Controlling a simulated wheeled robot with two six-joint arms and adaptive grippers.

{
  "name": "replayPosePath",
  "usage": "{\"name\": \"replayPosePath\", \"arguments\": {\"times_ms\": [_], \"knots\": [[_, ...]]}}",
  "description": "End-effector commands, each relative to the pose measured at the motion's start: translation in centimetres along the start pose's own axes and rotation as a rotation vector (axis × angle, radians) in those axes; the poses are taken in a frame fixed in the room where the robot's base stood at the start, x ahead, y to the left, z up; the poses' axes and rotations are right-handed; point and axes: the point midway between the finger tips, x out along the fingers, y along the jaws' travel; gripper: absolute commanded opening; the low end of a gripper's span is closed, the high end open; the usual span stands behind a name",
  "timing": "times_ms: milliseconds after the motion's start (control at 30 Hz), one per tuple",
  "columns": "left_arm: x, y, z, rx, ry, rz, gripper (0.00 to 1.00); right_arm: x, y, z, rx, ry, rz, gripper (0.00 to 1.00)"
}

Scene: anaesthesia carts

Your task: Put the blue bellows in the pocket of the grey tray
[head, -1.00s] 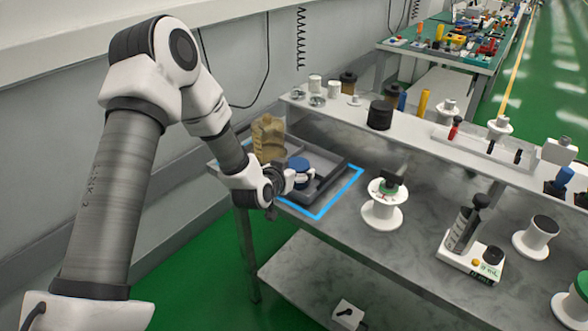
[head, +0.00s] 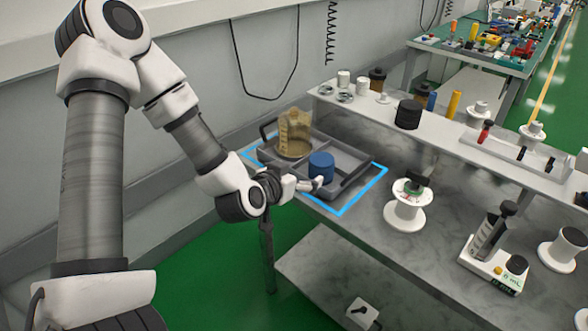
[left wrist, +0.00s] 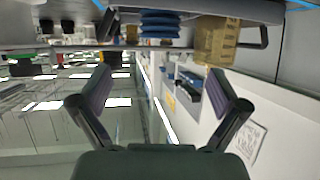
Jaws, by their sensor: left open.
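The blue bellows (head: 321,167) stands upright in the front part of the grey tray (head: 352,187). Its base is hidden by the tray's front wall and my fingers, so I cannot tell how deep it sits. My left gripper (head: 309,185) is open and empty, just in front of the tray, beside and below the bellows. In the left wrist view, which looks upside down, the ribbed bellows (left wrist: 160,24) shows at the top beyond the spread fingers of the gripper (left wrist: 163,92), apart from them. My right gripper is not in view.
An amber container (head: 294,132) stands in the tray's back left part. Blue tape (head: 352,206) outlines the tray on the steel table. A white spool (head: 405,213) stands to the right. A raised shelf (head: 375,115) with several items runs behind.

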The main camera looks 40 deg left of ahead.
Motion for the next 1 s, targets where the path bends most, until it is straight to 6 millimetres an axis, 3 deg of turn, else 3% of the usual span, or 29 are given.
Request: {"name": "replayPosePath", "arguments": {"times_ms": [67,133,167,233,300,400,500,633,1000], "knots": [[-0.1,0.8,2.1,0.011,-0.059,0.017,0.98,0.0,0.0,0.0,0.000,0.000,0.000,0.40],[0.1,2.2,6.4,0.027,-0.182,0.048,0.98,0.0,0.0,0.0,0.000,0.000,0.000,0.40],[-0.1,3.0,8.8,0.034,-0.254,0.062,0.98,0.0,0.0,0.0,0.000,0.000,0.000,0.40],[-1.2,4.9,15.8,0.045,-0.457,0.092,0.98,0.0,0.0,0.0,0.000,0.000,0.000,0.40],[-3.7,6.5,23.0,0.054,-0.672,0.106,0.98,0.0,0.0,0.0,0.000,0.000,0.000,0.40],[-8.5,7.8,31.2,0.064,-0.941,0.095,0.98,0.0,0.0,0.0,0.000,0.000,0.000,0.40],[-12.6,8.3,35.9,0.073,-1.113,0.072,0.98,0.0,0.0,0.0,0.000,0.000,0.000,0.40],[-14.4,8.4,37.7,0.074,-1.184,0.056,0.98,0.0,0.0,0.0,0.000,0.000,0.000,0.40],[-14.2,8.4,37.6,0.073,-1.179,0.056,0.98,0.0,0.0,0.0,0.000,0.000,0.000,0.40]]}}
